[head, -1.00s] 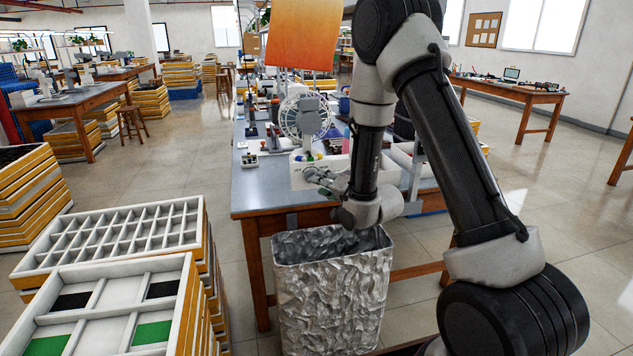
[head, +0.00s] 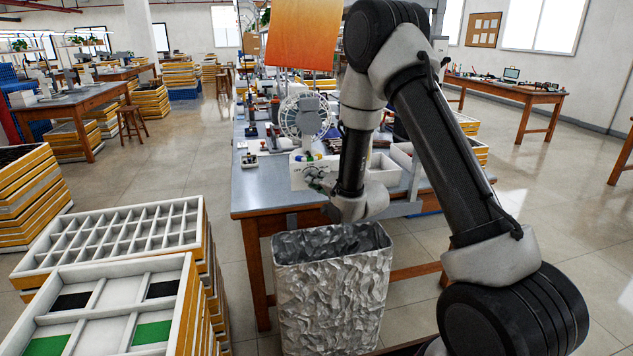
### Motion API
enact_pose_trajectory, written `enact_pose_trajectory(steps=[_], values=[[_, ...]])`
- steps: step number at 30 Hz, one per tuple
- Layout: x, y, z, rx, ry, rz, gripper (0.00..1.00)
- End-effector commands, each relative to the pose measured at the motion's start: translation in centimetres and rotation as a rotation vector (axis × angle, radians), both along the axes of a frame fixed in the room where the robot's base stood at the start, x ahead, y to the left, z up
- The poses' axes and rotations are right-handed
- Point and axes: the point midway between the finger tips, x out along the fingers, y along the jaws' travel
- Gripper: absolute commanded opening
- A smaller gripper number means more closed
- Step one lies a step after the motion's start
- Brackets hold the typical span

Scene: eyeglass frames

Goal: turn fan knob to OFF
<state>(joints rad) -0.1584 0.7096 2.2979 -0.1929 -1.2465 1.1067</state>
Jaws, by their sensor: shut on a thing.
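A fan (head: 305,117) with a round pale cage stands on the workbench, behind a white box-like unit (head: 298,178). My gripper (head: 309,174) is at the front of this unit, with its fingers shut. A small thing between the fingertips is hidden by them; by its place it looks to be the fan knob. The knob's markings and its setting are too small to read.
The workbench (head: 262,193) has its front edge just below the gripper. A crinkled silver bin (head: 333,300) stands before it. White bins (head: 385,168) lie right of the gripper.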

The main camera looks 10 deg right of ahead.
Motion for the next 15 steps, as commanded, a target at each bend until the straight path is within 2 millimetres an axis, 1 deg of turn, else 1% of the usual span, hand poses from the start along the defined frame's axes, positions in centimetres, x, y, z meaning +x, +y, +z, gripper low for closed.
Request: enact_pose_trajectory(steps=[8,15], values=[[0.02,0.06,0.09,-0.049,-0.001,0.0,0.0],[0.03,0.18,0.26,-0.199,-0.001,0.001,0.0]])
